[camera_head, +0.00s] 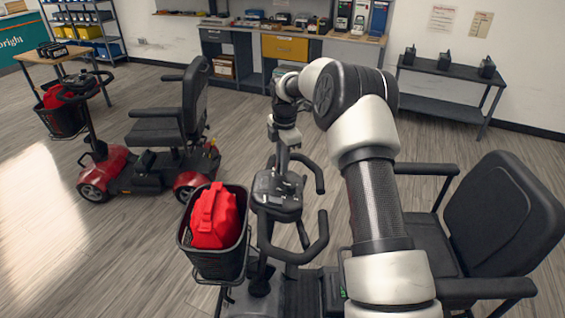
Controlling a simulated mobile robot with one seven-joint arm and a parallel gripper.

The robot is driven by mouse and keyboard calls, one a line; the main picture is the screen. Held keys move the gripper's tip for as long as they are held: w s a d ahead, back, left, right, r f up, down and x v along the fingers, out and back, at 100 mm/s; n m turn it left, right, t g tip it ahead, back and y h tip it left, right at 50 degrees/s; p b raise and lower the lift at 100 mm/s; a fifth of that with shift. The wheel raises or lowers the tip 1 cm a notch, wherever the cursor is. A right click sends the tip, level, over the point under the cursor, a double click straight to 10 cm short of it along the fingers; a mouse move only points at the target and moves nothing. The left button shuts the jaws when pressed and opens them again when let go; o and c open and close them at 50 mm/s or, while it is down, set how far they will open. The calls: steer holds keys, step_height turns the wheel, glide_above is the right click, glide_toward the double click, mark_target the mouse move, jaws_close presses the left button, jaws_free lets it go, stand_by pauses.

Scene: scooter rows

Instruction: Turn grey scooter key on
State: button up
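The near scooter has a control console (277,192) with black looped handlebars (300,245), a black front basket (218,262) and a black seat (505,215). Its body is mostly hidden by my arm and the basket, so its colour is hard to tell. My gripper (279,170) points down over the far part of this console. It looks close to the console, but I cannot tell whether it touches. Its fingers are too small to show open or shut. I cannot make out the key.
A red scooter (145,165) with its own basket (62,118) stands at the left. A red bag (214,217) sits in the near basket. A workbench (290,45) and a dark side table (445,80) line the back. Floor between the scooters is clear.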

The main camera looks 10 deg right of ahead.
jaws_close()
steer(key=shift+r+m+p, duration=0.15)
steer(key=shift+m+p, duration=0.5)
steer(key=shift+m, duration=0.35)
steer(key=m+p, duration=0.1)
steer(key=m, duration=0.2)
steer(key=shift+w+m+g, duration=0.15)
steer(key=shift+m+g, duration=0.15)
steer(key=shift+g, duration=0.1)
steer(key=m+p, duration=0.1)
steer(key=m, duration=0.5)
steer(key=shift+d+g+p, duration=0.1)
steer(key=shift+g+p, duration=0.2)
steer(key=shift+p, duration=0.1)
steer(key=o, duration=0.6)
jaws_free()
